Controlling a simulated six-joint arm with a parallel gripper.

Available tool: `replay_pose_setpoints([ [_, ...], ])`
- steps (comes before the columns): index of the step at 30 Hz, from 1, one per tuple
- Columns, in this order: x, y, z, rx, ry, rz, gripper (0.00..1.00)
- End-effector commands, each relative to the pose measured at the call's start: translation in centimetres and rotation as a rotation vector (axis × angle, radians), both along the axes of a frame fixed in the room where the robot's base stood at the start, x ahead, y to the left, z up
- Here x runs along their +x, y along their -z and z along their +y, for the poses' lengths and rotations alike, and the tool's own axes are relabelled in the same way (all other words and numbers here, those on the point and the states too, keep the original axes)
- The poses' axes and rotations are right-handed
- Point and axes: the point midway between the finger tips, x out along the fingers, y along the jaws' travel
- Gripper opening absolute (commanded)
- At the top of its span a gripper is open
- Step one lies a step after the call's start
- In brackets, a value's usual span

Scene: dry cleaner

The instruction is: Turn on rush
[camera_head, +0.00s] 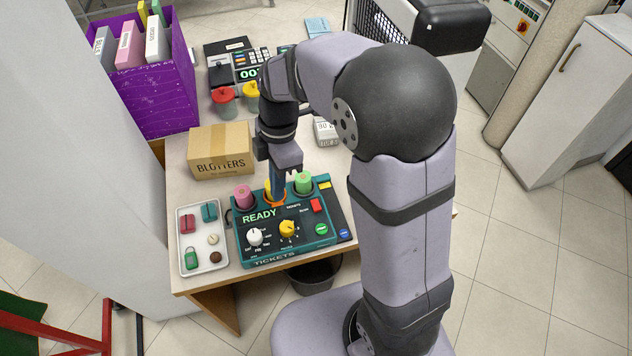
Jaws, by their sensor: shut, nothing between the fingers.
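A dark teal ticket machine (272,258) sits near the table's front edge. Its display reads READY, and "TICKETS" is on its front. It carries a white knob (255,237), a yellow knob (288,229), a red switch (316,205), a green button (321,229) and a yellow piece (324,185) at its back right corner. Small labels are too fine to read surely, so I cannot tell which control is rush. My gripper (278,196) points down, shut and empty, over the machine's back part, left of the red switch. It partly hides a yellow roll in an orange holder (275,203).
Pink (243,196) and green (303,182) rolls flank my gripper. A tray (203,266) of small items lies left of the machine. A BLOTTERS box (219,151), red-lidded jar (224,100) and card terminal (247,65) stand behind. A purple bin (158,95) is at back left.

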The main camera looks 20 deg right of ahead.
Motion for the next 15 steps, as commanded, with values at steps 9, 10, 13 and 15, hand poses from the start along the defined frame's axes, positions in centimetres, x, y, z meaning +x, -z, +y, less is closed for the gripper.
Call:
replay_pose_setpoints([
  [9, 1.5, -4.1, -7.3, -0.122, 0.129, 0.014, 0.00],
  [10, 1.5, -4.2, -7.7, -0.130, 0.135, 0.014, 0.00],
  [13, 1.7, -4.5, -8.6, -0.144, 0.152, 0.016, 0.00],
  [15, 1.7, -4.5, -8.9, -0.150, 0.156, 0.016, 0.00],
])
